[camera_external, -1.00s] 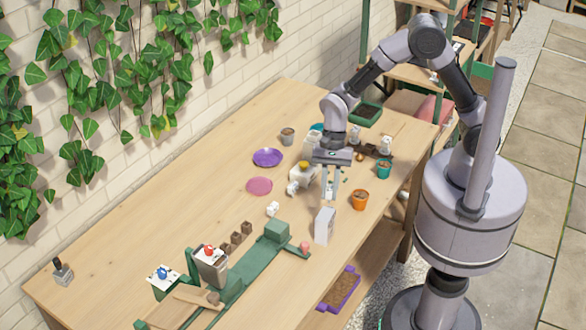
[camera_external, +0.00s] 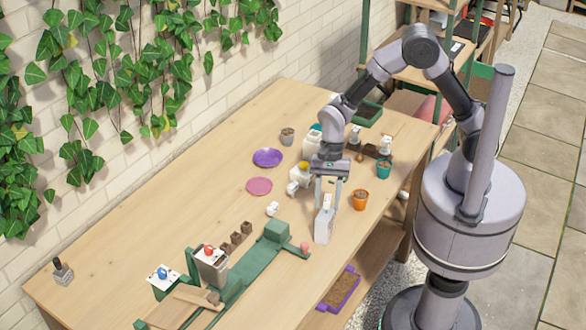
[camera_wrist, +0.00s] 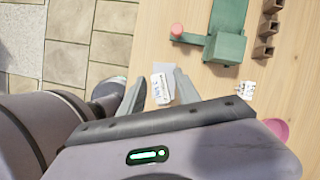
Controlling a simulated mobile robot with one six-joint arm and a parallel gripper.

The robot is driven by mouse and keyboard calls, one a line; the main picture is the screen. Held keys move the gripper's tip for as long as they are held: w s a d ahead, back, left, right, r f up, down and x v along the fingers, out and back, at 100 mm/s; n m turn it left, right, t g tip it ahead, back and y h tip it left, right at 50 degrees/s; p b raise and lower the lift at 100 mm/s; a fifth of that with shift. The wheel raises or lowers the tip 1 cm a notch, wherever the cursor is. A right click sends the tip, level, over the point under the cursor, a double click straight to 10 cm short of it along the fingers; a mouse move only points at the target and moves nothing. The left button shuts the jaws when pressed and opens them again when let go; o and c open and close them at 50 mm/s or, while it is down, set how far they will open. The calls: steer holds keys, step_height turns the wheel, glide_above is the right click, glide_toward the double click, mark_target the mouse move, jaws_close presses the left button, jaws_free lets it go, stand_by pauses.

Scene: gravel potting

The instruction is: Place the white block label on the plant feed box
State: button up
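The plant feed box (camera_external: 323,228), a pale upright carton, stands near the table's front edge. It shows in the wrist view as a pale edge (camera_wrist: 163,68) behind the label. The white block label (camera_external: 327,201), with dark lettering, appears to rest on top of the box; it shows between the fingers in the wrist view (camera_wrist: 161,89). My gripper (camera_external: 328,201) points down over the box, one finger on each side of the label. It looks open, with gaps beside the label. The exact contact under the label is too small to make out.
Another small white lettered block (camera_external: 272,208) lies left of the box. A green fixture (camera_external: 262,247) and brown pots (camera_external: 236,238) are at lower left.

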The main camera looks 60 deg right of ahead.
steer(key=d+r+n+t+p, duration=0.1)
steer(key=d+r+n+p, duration=0.1)
steer(key=d+r, duration=0.6)
steer(key=d+r+n+t+p, duration=0.1)
steer(key=d+r+p, duration=0.2)
steer(key=r, duration=0.9)
steer(key=s+d+r+n+t+h, duration=0.2)
steer(key=s+d+r+n+t, duration=0.3)
steer(key=s+d, duration=0.6)
steer(key=shift+s+d+r+n, duration=0.35)
steer(key=shift+d+r+n, duration=0.3)
steer(key=shift+d, duration=0.1)
steer(key=shift+b, duration=0.35)
